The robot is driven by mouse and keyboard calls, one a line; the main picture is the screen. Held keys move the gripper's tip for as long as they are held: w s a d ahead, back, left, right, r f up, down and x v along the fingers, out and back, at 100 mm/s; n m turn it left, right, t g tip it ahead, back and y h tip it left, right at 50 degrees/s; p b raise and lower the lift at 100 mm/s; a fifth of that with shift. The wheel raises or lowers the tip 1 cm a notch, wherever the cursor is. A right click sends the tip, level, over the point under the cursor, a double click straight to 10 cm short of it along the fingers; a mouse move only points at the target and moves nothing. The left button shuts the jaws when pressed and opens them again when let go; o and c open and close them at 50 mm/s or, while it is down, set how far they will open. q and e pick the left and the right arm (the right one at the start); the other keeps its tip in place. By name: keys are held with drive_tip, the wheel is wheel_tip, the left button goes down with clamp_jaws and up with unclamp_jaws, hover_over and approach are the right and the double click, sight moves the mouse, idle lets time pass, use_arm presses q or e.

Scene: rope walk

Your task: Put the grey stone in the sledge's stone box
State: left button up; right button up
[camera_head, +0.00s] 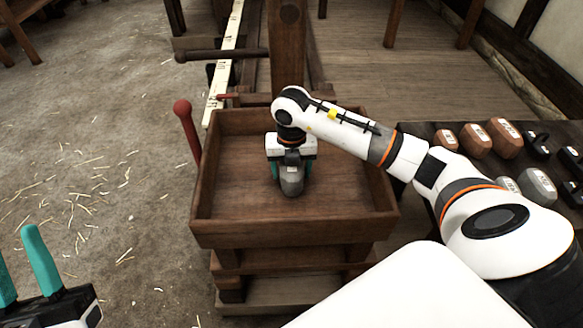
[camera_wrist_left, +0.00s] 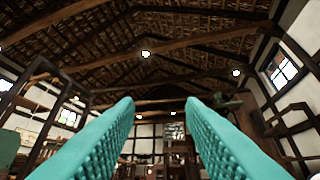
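The grey stone (camera_head: 292,184) is between the teal fingers of my right gripper (camera_head: 291,172), inside the outline of the sledge's wooden stone box (camera_head: 295,233). The fingers seem to press on its two sides. I cannot tell whether the stone touches the box floor. The rest of the box floor is bare. My left gripper (camera_head: 22,265) is open and empty at the lower left, well away from the box. Its two teal fingers also show spread apart in the left wrist view (camera_wrist_left: 160,115), pointing toward the roof.
A dark bench (camera_head: 412,133) at the right holds several brown stones (camera_head: 476,141), grey stones (camera_head: 539,185) and black weights (camera_head: 537,145). A red-knobbed lever (camera_head: 188,130) stands at the box's left. A wooden post (camera_head: 287,50) rises behind the box. The straw-strewn floor at left is open.

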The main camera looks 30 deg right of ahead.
drive_tip(key=shift+o, duration=0.7)
